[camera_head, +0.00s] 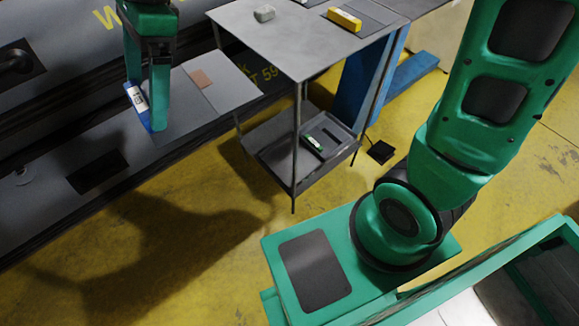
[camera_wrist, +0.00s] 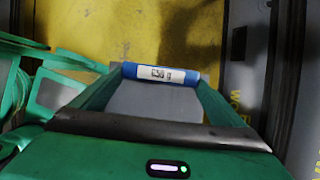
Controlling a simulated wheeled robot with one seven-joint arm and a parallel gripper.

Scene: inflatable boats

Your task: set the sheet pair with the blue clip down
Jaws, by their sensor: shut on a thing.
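My gripper (camera_head: 148,112) hangs at the upper left in the head view, shut on the blue clip (camera_head: 138,106) with its white printed label. In the wrist view the clip (camera_wrist: 161,73) spans the space between my two fingertips. The grey sheet pair (camera_wrist: 150,102) shows between the fingers there. In the head view a grey sheet surface (camera_head: 185,115) extends right from the clip, over the dark boat side. I cannot tell whether the sheets touch what is below, and my fingers hide part of the clip.
To the right stands a grey metal table (camera_head: 290,48) bearing a yellow block (camera_head: 344,19) and a grey block (camera_head: 264,13). Its lower shelf holds a green-and-white item (camera_head: 313,143). Yellow floor (camera_head: 235,230) is open in front.

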